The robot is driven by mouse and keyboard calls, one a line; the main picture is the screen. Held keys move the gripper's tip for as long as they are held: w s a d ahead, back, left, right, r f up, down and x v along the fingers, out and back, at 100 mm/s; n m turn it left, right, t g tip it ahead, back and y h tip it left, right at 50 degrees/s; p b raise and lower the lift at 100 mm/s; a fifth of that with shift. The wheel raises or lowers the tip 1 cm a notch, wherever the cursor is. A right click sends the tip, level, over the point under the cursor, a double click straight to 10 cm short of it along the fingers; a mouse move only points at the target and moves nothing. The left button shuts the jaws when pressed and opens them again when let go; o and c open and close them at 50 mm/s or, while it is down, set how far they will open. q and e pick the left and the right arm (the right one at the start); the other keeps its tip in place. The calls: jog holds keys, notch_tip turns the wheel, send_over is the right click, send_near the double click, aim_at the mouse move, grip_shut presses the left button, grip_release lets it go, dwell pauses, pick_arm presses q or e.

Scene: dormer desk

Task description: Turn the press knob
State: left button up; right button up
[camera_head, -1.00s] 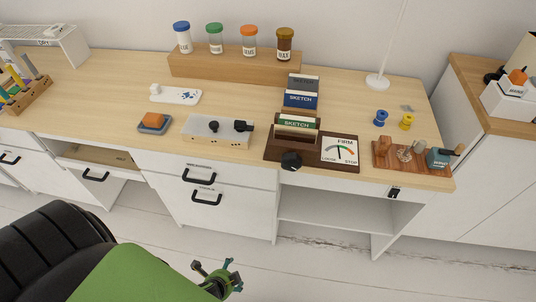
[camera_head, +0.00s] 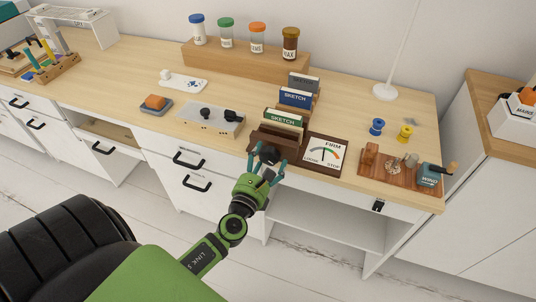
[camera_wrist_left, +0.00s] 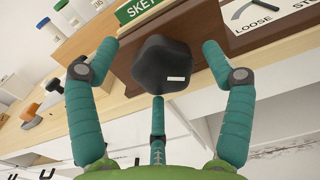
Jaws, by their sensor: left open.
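The press knob is a black, lobed knob (camera_head: 268,152) with a small white mark, on the front of the dark brown wooden press (camera_head: 252,139) at the desk's front edge. In the left wrist view the knob (camera_wrist_left: 163,65) sits centred between the teal fingers. My left gripper (camera_head: 272,172) is open, its fingers reaching around the knob from the front; I cannot tell whether any finger touches it. The dial card (camera_head: 324,152), marked LOOSE, FIRM and STOP, is on the press right of the knob; its needle points roughly upward. My right gripper is not in view.
Sketch cards (camera_head: 283,119) stand in the press behind the knob. A grey box with black knobs (camera_head: 209,122) is to the left. A wooden board with a blue WIND block (camera_head: 430,176) is to the right. Open floor lies in front.

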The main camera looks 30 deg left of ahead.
pick_arm(q)
jog(key=shift+x, duration=0.75)
jog(key=c, duration=1.1)
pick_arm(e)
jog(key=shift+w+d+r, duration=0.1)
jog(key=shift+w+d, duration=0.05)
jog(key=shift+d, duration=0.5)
pick_arm(q)
jog(key=shift+w+r+n, duration=0.1)
jog(key=shift+n, duration=0.2)
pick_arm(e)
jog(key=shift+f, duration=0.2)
